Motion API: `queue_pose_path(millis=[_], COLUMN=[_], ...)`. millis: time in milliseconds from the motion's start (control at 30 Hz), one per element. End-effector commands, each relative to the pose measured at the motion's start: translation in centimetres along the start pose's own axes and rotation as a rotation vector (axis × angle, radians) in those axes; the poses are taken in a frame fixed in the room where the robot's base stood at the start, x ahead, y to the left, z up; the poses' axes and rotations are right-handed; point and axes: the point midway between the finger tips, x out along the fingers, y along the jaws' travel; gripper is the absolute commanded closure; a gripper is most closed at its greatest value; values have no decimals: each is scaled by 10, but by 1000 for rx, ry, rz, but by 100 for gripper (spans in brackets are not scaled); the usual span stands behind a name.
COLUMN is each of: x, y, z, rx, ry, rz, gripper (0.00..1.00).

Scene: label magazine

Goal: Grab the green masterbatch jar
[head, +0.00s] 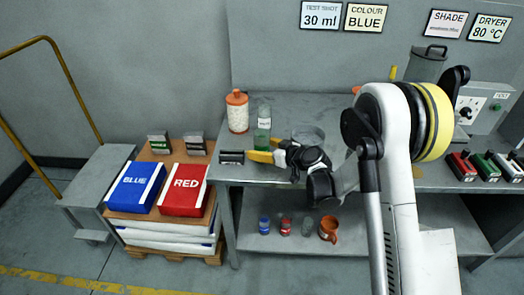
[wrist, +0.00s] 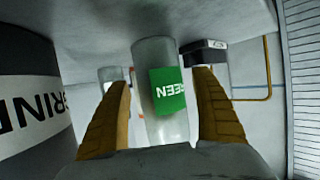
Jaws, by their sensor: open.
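The green masterbatch jar (head: 263,138) is a clear jar with a green label, standing upright on the grey bench. In the wrist view the jar (wrist: 160,105), with green label and upside-down lettering, is between my two yellow fingers. My gripper (head: 265,151) is open, low over the bench, with its fingers around the jar's lower part in the head view. In the wrist view my gripper (wrist: 163,84) shows a gap between the left finger and the jar. The right finger is close to the jar; I cannot tell if it touches.
An orange-capped bottle (head: 237,113) stands left of the jar, and a black block (head: 232,157) lies in front. A large dark cylinder (wrist: 30,85) fills the wrist view's left. Small jars and an orange mug (head: 329,229) sit on the shelf below.

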Motion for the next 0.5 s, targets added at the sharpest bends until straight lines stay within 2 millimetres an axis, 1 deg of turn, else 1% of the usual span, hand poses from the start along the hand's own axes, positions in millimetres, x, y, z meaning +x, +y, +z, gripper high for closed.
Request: queue_pose_path(millis=[33,67,100,167,200,267,500], x=[0,0,-1,-1,-1,-1,-1], y=[0,0,0,0,0,0,0], z=[0,-1,-1,0,0,0,0], rx=[0,0,0,0,0,0,0], ry=[0,0,0,0,0,0,0], rz=[0,0,0,0,0,0,-1], gripper=[25,27,39,57,70,86,87])
